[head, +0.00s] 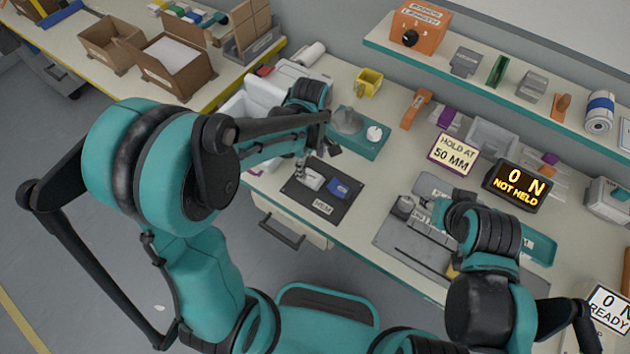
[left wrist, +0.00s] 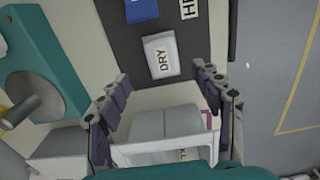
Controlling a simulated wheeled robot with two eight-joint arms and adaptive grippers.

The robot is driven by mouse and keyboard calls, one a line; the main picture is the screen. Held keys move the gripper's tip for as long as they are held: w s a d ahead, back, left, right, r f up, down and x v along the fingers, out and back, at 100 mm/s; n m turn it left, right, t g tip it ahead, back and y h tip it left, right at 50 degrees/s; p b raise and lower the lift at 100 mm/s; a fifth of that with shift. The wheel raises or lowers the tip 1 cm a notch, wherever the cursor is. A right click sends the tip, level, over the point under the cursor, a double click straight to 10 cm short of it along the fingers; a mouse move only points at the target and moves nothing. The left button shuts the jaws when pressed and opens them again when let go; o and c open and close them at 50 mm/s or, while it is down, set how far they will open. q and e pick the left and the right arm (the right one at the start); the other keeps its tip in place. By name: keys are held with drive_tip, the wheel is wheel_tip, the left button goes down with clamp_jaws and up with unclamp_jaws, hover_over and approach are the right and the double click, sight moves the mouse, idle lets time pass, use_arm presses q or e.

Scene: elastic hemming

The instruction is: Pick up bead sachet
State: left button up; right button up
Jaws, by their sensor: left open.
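The bead sachet seems to be the white packet marked DRY (left wrist: 161,56), lying flat on a dark mat (left wrist: 207,55) in the left wrist view. The packet also shows in the head view (head: 311,180), next to a blue packet (head: 339,188) on the mat labelled HEM. My left gripper (left wrist: 162,80) is open, its fingers spread on either side and short of the packet, not touching it. In the head view my left gripper (head: 318,158) hangs over the mat's back left. My right gripper is over the grey fixture at right, its fingers hidden by its own arm.
A white bin (head: 262,105) stands behind my left arm. A teal tray (head: 365,150) holds a grey cone and a white round item. Signs read HOLD AT 50 MM (head: 453,153) and 0 N NOT HELD (head: 517,186). A grey fixture (head: 395,240) fills the right bench; the mat's front is clear.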

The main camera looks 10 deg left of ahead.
sight(311, 177)
use_arm(q)
drive_tip(key=f, duration=0.1)
drive_tip(key=f+b, duration=0.1)
drive_tip(key=f, duration=0.1)
drive_tip(key=f+b, duration=0.1)
drive_tip(key=f, duration=0.1)
drive_tip(key=shift+s+f, duration=0.1)
drive_tip(key=shift+s, duration=0.15)
drive_tip(key=shift+f, duration=0.5)
drive_tip(key=c, duration=1.2)
